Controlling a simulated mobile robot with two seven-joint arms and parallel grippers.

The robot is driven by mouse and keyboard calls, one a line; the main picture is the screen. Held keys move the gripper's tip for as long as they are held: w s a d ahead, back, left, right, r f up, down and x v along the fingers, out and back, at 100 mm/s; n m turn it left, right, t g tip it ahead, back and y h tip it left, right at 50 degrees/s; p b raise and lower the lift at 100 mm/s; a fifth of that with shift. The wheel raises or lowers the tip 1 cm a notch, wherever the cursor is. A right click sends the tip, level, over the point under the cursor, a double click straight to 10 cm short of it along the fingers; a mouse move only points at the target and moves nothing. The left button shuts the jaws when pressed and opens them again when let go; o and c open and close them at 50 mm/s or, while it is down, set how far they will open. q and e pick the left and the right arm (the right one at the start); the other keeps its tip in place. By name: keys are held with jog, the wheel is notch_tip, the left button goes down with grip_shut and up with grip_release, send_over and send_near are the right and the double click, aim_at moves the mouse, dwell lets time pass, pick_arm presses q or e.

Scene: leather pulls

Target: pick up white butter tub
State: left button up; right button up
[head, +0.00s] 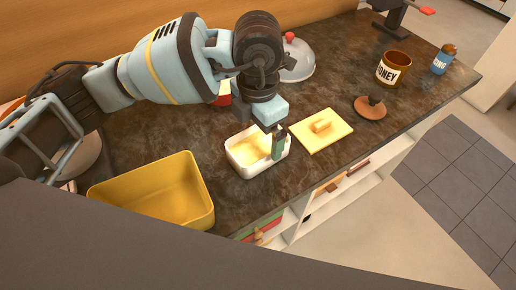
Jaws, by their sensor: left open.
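The white butter tub (236,158) stands lidless on the dark countertop, with pale yellow butter inside. My left gripper (264,138) is open and points down at the tub. One finger shows in front of the tub's right end; the other finger shows behind its far side. I cannot tell whether either finger touches the tub. My right gripper is not in view.
A yellow lid with a knob (335,125) lies just right of the tub. A yellow bin (165,195) stands to the left. A honey jar (392,72), a brown lid (370,107) and a blue bottle (442,62) are farther right. The counter's front edge is close.

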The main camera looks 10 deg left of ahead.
aim_at(258, 154)
pick_arm(q)
notch_tip(258, 154, down, 4)
jog(key=shift+r, duration=0.1)
jog(key=c, duration=1.2)
